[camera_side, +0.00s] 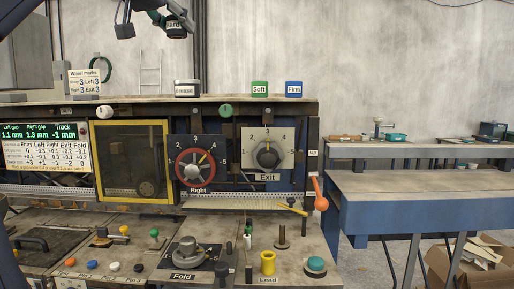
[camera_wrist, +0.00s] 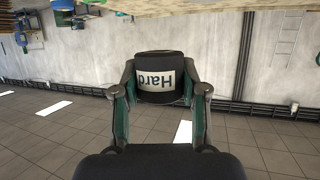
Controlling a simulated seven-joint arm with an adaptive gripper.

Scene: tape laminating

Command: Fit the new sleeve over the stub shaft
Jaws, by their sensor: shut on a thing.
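My gripper (camera_wrist: 160,92) is shut on a black sleeve (camera_wrist: 160,70) with a white "Hard" label. In the side view the held sleeve (camera_side: 176,31) is at the top, high above the machine and in front of the wall. A short upright post on a round base (camera_side: 282,238) stands on the front bench; it may be the stub shaft, but I cannot tell for sure. The gripper is far above it and apart from it. The inside of the held sleeve is hidden.
A dark labelled roll (camera_side: 187,89), a green "Soft" sleeve (camera_side: 260,89) and a blue "Firm" sleeve (camera_side: 293,89) stand on the machine's top shelf. An orange-handled lever (camera_side: 320,198) sticks out at right.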

